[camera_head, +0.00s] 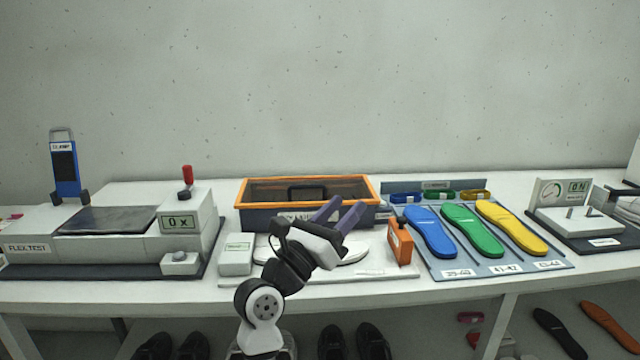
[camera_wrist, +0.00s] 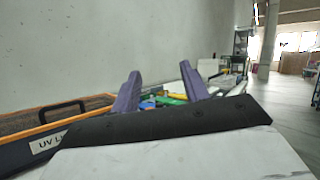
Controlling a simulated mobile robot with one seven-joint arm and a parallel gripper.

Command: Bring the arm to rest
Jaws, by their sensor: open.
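My gripper (camera_head: 340,213) is raised over the middle of the white bench in the head view, in front of the orange-rimmed bin. Its two purple fingers are spread apart with nothing between them. In the wrist view my gripper (camera_wrist: 165,95) is open, with the fingers upright and the bench stretching away behind them. My arm rises from the bench's front edge and hides part of a round white plate (camera_head: 352,255) behind it.
Blue (camera_head: 431,231), green (camera_head: 472,231) and yellow (camera_head: 511,228) insoles lie on a grey board to the right. A flex tester (camera_head: 103,247) stands left, a gauge unit (camera_head: 551,200) far right. Dark shoes (camera_head: 353,343) sit below.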

